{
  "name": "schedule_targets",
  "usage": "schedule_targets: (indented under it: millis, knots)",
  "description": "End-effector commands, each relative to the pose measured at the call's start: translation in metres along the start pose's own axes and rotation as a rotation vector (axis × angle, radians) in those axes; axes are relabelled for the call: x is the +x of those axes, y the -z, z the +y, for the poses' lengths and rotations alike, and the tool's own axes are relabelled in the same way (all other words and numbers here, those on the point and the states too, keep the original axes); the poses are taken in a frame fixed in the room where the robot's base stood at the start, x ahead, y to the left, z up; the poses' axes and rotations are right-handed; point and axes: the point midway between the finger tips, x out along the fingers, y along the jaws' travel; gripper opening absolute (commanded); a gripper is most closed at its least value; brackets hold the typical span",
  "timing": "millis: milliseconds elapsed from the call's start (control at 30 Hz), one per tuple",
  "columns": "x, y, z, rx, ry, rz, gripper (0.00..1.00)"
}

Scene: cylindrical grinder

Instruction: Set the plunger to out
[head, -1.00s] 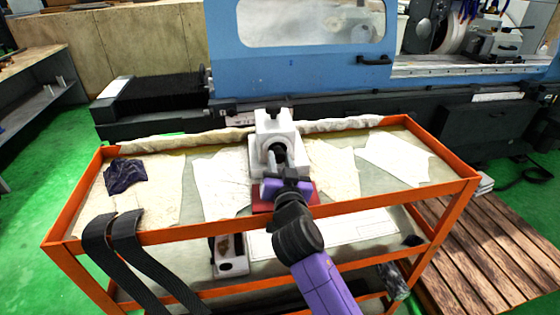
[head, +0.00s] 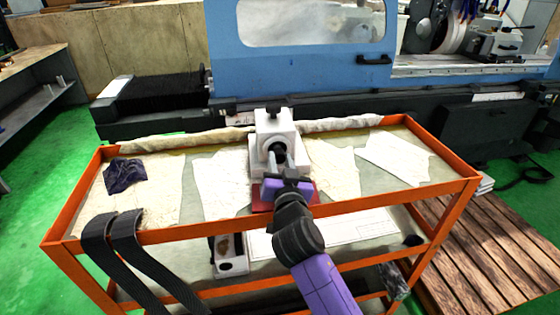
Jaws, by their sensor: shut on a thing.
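A white block-shaped device (head: 273,132) with a black knob on top stands on a red base (head: 316,196) on the top shelf of an orange cart. A grey rod, the plunger (head: 280,158), comes out of the dark round opening in its front and points toward me. My purple and black gripper (head: 284,178) is at the near end of this rod and shut on it. The gripper hides the rod's near end and part of the red base.
The orange cart (head: 150,240) has a raised rim around its top shelf. Pale cloths and a dark blue rag (head: 125,174) lie on it. Black straps (head: 120,245) hang over the front left rim. A blue grinding machine (head: 300,60) stands behind.

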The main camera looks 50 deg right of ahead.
Motion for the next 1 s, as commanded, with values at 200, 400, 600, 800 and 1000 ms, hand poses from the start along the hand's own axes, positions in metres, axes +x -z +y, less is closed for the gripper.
schedule_targets:
  millis: [200,400,600,800,1000]
  knots:
    - [-0.037,-0.006,0.0,0.001,0.004,-0.001,0.0]
    - [-0.059,-0.003,0.0,0.0,0.003,-0.001,0.0]
    - [-0.061,-0.001,0.0,0.0,0.001,-0.002,0.0]
    - [-0.061,-0.001,0.0,0.0,0.001,-0.002,0.45]
    - [-0.06,-0.001,0.0,0.0,0.001,-0.001,0.52]
